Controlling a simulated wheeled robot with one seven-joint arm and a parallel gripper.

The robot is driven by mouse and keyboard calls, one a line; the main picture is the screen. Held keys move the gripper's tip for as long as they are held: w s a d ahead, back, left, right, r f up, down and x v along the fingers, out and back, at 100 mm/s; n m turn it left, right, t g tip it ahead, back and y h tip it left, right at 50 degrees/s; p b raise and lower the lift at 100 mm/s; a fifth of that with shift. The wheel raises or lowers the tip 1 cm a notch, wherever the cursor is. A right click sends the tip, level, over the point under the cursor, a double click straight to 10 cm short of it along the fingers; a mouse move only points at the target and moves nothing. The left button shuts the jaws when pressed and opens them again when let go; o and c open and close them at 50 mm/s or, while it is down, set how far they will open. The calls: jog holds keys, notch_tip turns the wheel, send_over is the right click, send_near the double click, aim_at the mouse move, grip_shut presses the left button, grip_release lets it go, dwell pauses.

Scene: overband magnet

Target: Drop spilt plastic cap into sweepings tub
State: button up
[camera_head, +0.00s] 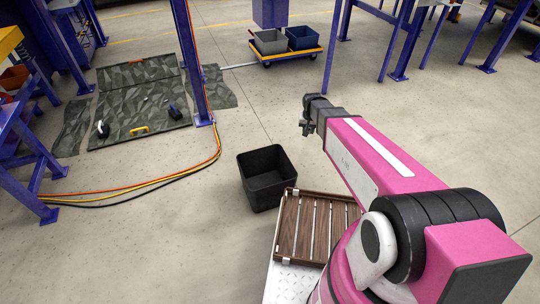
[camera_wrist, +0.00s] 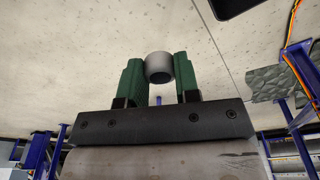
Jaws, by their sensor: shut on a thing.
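My gripper's green fingers (camera_wrist: 160,78) are shut on the plastic cap (camera_wrist: 159,66), a pale grey, round, hollow-looking piece held between the fingertips in the wrist view. In the head view my gripper (camera_head: 307,117) is in the air, beyond and to the right of the tub; the cap cannot be made out there. The sweepings tub (camera_head: 268,194) is a black, square, open container standing on the floor left of my arm. It looks empty from here. A dark corner at the top of the wrist view, likely the tub (camera_wrist: 236,7), lies apart from the cap.
A slatted brown wooden tray (camera_head: 306,228) sits close right of the tub. Orange, yellow and black cables (camera_head: 150,190) cross the floor at left. Patterned dark sheets (camera_head: 140,100) hold several small items. A yellow-edged cart (camera_head: 290,55) with two bins stands behind. Blue posts surround open floor.

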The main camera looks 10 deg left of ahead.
jog(key=s+a+f, duration=0.2)
jog(key=a+f, duration=0.6)
jog(key=f, duration=0.2)
jog(key=s+a+f+n, duration=0.1)
jog(key=s+a+f, duration=0.2)
jog(key=a+f, duration=0.6)
notch_tip(320, 180, down, 2)
jog(key=shift+s+a+f, duration=0.2)
jog(key=shift+s+a, duration=0.05)
jog(key=shift+s, duration=0.1)
jog(key=o, duration=1)
jog(key=shift+c, duration=0.2)
notch_tip(320, 180, up, 11)
jog(key=s, duration=0.1)
jog(key=shift+s+d+f, duration=0.15)
jog(key=shift+s, duration=0.15)
